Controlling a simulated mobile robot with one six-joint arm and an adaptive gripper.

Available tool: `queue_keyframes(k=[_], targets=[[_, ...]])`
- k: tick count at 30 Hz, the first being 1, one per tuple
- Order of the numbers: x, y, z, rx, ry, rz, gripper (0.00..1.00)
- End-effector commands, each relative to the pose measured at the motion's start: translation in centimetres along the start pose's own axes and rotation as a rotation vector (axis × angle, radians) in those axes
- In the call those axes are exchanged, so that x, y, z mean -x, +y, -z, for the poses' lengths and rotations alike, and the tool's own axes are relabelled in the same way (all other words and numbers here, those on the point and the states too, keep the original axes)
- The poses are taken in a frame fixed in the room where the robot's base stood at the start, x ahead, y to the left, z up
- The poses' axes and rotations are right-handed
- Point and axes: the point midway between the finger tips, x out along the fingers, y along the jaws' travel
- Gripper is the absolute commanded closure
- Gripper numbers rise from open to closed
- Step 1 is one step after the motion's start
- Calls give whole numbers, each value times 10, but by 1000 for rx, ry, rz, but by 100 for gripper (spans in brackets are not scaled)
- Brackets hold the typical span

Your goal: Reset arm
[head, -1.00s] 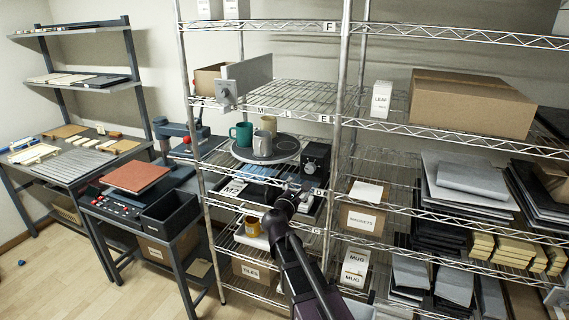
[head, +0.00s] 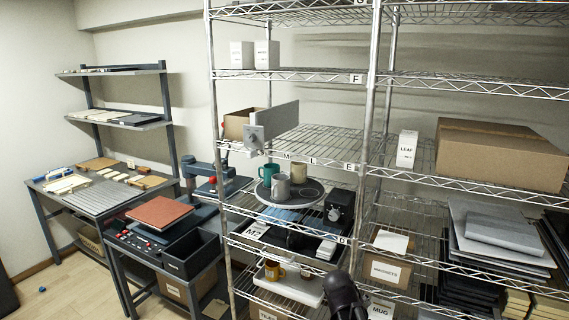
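My arm shows only as a dark rounded link (head: 345,298) at the bottom edge, in front of the lower shelves. My gripper's fingers are not in view. A teal mug (head: 267,172), a grey mug (head: 281,187) and a beige mug (head: 299,173) stand together on a round grey tray (head: 312,190) on the middle shelf. A yellow mug (head: 272,269) stands on a white tray (head: 290,290) on the shelf below, with a small brownish item beside it.
A black box with a knob (head: 339,207) stands right of the round tray. A press bench with a red-brown plate (head: 159,212) and a black bin (head: 191,255) is to the left. A cardboard box (head: 500,155) sits on the right shelf. Floor shows at lower left.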

Motion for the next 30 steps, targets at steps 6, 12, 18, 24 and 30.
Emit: queue_keyframes(k=[6, 12, 18, 24, 30], targets=[[9, -42, -40, -257, -99, 284, 13], [22, -68, -58, -397, -177, 463, 13], [28, -77, -63, -443, -208, 524, 13], [28, -77, -63, -443, -208, 525, 13], [28, -77, -63, -442, -207, 524, 13]])
